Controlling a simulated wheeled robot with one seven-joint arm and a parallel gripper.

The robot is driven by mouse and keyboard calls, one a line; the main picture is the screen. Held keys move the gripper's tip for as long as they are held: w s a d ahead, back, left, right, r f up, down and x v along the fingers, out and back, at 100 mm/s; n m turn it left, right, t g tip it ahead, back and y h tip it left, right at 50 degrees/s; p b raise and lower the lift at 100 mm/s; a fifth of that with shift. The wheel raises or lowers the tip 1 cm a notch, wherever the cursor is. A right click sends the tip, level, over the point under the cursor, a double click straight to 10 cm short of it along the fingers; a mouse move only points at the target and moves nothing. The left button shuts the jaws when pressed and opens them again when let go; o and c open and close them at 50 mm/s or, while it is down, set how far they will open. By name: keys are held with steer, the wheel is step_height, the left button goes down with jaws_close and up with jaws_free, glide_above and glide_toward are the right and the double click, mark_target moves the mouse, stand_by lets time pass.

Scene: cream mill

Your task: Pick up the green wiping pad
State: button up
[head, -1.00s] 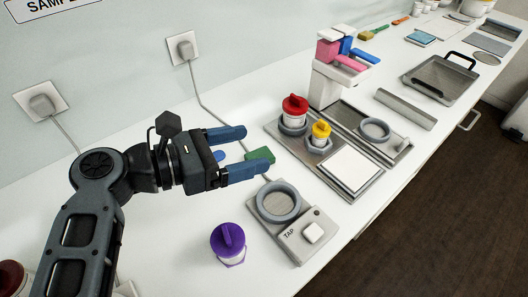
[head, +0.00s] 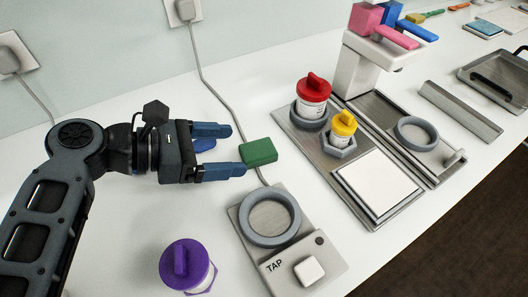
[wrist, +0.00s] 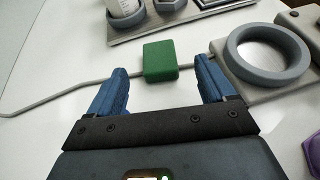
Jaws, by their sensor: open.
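The green wiping pad (head: 259,152) is a small green block lying on the white counter, beyond my fingertips. It also shows in the wrist view (wrist: 160,61), centred ahead of the gap between the fingers. My gripper (head: 238,150) has blue fingers and is open and empty. In the wrist view my gripper (wrist: 163,80) has its two fingers spread to either side of the pad's line, with the pad a little beyond the tips.
A grey cable (wrist: 95,84) runs along the counter by the pad. Close by are the TAP unit (head: 315,256) with its grey ring, a purple-lidded jar (head: 187,266), and a metal tray (head: 292,128) holding red-lidded (head: 313,92) and yellow-lidded (head: 343,126) jars.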

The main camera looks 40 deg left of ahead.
mark_target(265, 147)
steer(key=shift+p+x, duration=0.7)
steer(key=shift+x, duration=1.15)
steer(key=x, duration=0.1)
steer(key=p+x, duration=0.1)
steer(key=x, duration=0.1)
steer(key=shift+w+d+r, duration=0.1)
steer(key=shift+w+r, duration=0.1)
steer(key=shift+w, duration=0.15)
steer(key=shift+w+d+f, duration=0.1)
steer(key=shift+w+f, duration=0.1)
steer(key=shift+f, duration=0.05)
steer(key=c, duration=1)
